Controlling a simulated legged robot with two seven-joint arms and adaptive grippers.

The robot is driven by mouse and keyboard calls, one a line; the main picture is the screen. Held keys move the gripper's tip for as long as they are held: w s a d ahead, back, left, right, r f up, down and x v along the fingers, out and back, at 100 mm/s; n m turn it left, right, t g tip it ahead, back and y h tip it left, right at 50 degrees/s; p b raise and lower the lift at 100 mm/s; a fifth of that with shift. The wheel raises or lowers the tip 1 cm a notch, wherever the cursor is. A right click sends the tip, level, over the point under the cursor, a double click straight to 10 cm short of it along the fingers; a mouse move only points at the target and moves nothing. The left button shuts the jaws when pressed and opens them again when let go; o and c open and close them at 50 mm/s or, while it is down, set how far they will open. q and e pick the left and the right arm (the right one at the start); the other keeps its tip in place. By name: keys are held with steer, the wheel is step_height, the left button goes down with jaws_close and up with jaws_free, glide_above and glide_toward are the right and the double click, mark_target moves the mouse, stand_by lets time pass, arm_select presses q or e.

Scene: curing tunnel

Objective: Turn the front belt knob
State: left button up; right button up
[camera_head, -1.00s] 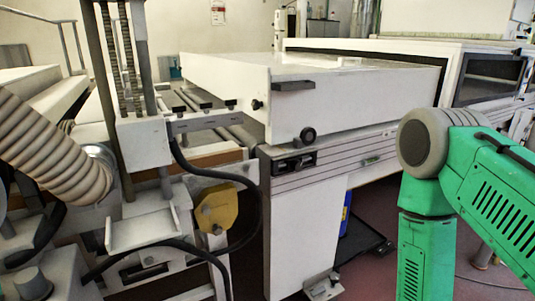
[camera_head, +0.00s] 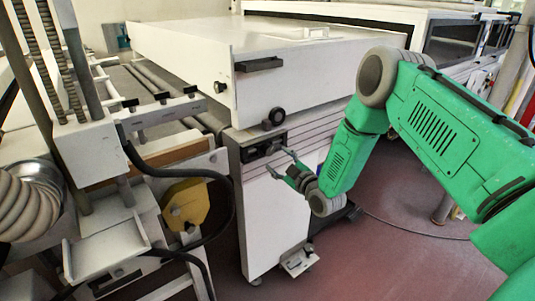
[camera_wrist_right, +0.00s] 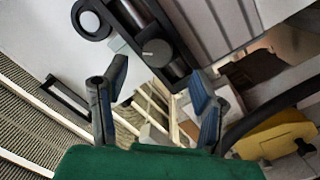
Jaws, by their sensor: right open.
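A black panel (camera_head: 264,147) sits on the front of the white machine, with a small grey knob on it. That knob (camera_wrist_right: 156,52) shows clearly in the right wrist view, with a pale pointer line. A larger round black knob (camera_head: 274,117) sits just above the panel; it shows as a black ring (camera_wrist_right: 92,20) in the wrist view. My right gripper (camera_head: 279,161) is open and empty, just below and right of the panel. In the wrist view its two fingers (camera_wrist_right: 158,85) stand apart, the grey knob lying beyond them, apparently untouched. My left gripper is out of view.
A black handle (camera_head: 259,64) sticks out from the machine's white cover. A yellow part (camera_head: 186,203) and a black hose (camera_head: 228,200) stand left of the machine's leg. A ribbed hose (camera_head: 25,210) is at far left. The floor at right is mostly clear.

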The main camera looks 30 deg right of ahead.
mark_target(270, 153)
steer(key=w, duration=0.5)
steer(key=shift+d+f, duration=0.15)
steer(key=shift+d, duration=0.15)
steer(key=shift+w+a, duration=0.15)
steer(key=shift+w, duration=0.2)
steer(key=c, duration=1.1)
